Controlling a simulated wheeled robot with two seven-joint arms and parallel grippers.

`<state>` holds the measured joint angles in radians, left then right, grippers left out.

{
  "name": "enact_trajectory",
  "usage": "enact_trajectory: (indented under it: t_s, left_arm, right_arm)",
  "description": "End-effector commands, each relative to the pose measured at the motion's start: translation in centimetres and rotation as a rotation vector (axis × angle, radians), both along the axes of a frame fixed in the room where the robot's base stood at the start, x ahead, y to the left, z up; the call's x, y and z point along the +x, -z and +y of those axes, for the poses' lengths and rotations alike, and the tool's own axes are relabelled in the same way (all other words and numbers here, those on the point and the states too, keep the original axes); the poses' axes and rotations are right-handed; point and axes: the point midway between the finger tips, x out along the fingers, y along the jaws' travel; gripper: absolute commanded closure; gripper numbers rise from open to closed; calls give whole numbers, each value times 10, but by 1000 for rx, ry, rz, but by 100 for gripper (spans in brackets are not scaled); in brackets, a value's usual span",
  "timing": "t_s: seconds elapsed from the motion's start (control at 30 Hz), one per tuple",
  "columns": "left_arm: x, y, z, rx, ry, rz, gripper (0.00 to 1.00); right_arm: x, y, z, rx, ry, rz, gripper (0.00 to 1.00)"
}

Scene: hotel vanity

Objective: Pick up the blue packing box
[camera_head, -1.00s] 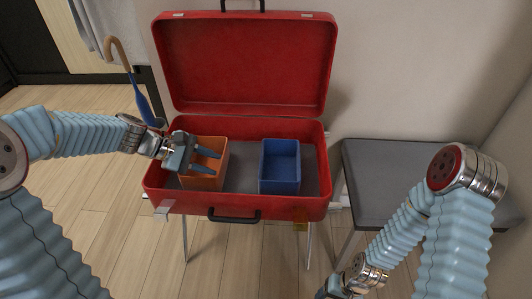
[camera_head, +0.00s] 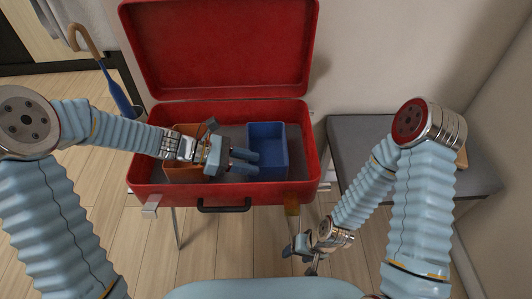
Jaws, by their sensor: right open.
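The blue packing box (camera_head: 268,133) sits upright in the right part of the open red suitcase (camera_head: 158,188). Its top is open and it looks empty. My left gripper (camera_head: 256,162) is over the suitcase, its two fingers apart and pointing right. The fingertips overlap the left side of the blue box in the picture; I cannot tell whether they touch it. My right gripper (camera_head: 299,262) is open and empty, low in front of the suitcase. An orange box (camera_head: 186,174) sits in the left part of the suitcase, partly hidden by my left gripper.
The suitcase lid stands raised at the back, and its handle (camera_head: 224,207) is at the front. A grey-topped bench (camera_head: 360,130) stands to the right, partly behind my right arm. A blue umbrella (camera_head: 118,97) with a tan hook is at the left.

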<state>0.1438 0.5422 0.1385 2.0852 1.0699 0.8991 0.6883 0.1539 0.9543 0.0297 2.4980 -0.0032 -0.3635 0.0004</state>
Motion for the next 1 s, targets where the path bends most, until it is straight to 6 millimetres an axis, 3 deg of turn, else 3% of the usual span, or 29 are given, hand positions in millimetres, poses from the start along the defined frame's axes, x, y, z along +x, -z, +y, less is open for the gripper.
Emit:
enact_trajectory:
  t_s: [0.2,0.43,0.67,1.0]
  left_arm:
    - [0,11,-26,0,1,0,66]
    - [0,11,-27,0,0,-1,66]
    - [0,11,-27,0,-1,-1,100]
    - [0,11,-27,0,-1,-1,100]
  right_arm:
    - [0,1,0,0,0,0,38]
    - [0,1,0,0,0,0,38]
    - [0,1,0,0,0,0,38]
    - [0,1,0,0,0,0,38]
